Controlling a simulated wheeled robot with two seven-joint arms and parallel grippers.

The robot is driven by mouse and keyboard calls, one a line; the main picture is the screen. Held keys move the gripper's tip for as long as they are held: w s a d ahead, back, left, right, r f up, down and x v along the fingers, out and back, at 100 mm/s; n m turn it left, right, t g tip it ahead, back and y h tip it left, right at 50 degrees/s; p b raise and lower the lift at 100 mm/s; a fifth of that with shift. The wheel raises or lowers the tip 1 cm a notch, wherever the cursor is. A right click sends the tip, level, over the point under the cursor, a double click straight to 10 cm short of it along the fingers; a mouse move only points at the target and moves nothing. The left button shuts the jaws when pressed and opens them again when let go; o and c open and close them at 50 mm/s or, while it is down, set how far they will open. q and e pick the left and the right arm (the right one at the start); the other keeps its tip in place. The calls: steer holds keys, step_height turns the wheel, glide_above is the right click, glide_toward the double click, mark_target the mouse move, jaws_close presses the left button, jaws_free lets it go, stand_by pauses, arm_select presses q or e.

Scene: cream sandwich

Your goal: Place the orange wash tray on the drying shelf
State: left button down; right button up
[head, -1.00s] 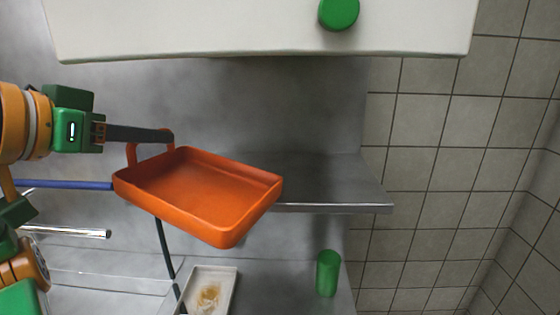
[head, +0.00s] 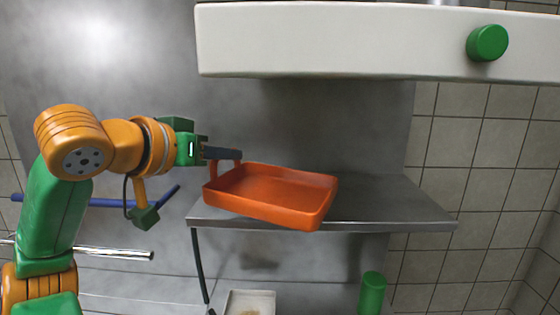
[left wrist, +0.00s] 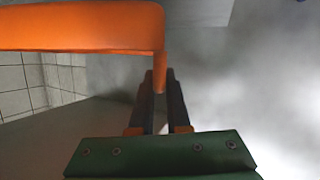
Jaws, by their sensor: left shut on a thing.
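The orange wash tray (head: 270,192) is in the middle of the head view, open side up and slightly tilted. It overlaps the left part of the grey metal drying shelf (head: 405,208). I cannot tell whether its underside touches the shelf. My left gripper (head: 238,155) comes in from the left and is shut on the tray's upright handle at its left end. In the left wrist view, the fingers (left wrist: 160,82) close around the orange handle, and the tray (left wrist: 80,28) fills the upper left. My right gripper is not in view.
The shelf's right part is bare. A white hood-like box (head: 340,40) with a green knob (head: 487,43) hangs above. Below are a green cylinder (head: 372,293), a white dish (head: 250,302) and a metal bar (head: 115,252). A blue bar (head: 95,202) is at left.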

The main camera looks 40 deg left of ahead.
arm_select(q)
steer(key=p, duration=0.6)
glide_above(272, 178)
steer(key=w+a, duration=0.3)
steer(key=a, duration=0.3)
steer(key=f+b, duration=0.3)
steer(key=f, duration=0.1)
steer(key=shift+w+a, duration=0.1)
steer(key=shift+w, duration=0.25)
steer(key=shift+r, duration=0.15)
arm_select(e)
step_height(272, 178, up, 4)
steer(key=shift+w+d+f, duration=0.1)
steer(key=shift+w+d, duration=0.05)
